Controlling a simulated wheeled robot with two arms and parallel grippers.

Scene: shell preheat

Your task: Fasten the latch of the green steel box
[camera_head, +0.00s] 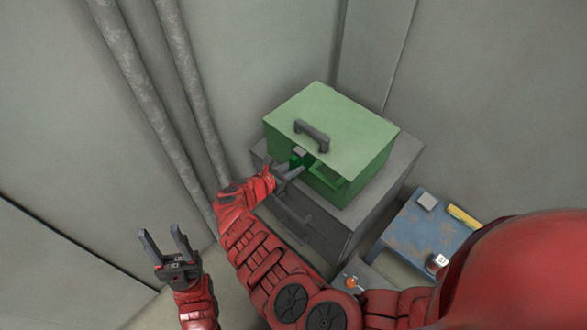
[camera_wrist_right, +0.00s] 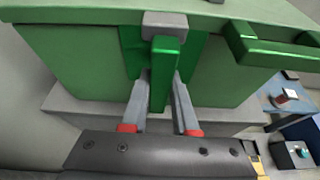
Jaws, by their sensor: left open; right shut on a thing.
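The green steel box (camera_head: 372,150) stands with its lid down and a dark handle (camera_head: 312,136) on top. In the right wrist view, its latch (camera_wrist_right: 165,72) is an upright green bar on the front, its top end just under a small grey block (camera_wrist_right: 165,24) at the lid edge. My right gripper (camera_head: 291,173) is at the box front; in its wrist view, its fingers (camera_wrist_right: 160,100) are shut on the latch bar, one on each side. I cannot tell whether the latch is hooked on the grey block. My left gripper (camera_head: 162,243) is open and empty, far left of the box.
The box rests on a grey cabinet (camera_head: 390,186). A worn blue table (camera_head: 414,232) to the right holds a grey block, a yellow item (camera_head: 463,216) and a small white-topped object. Grey pipes (camera_head: 180,80) run along the wall at left. A green bar (camera_wrist_right: 270,48) juts out right of the latch.

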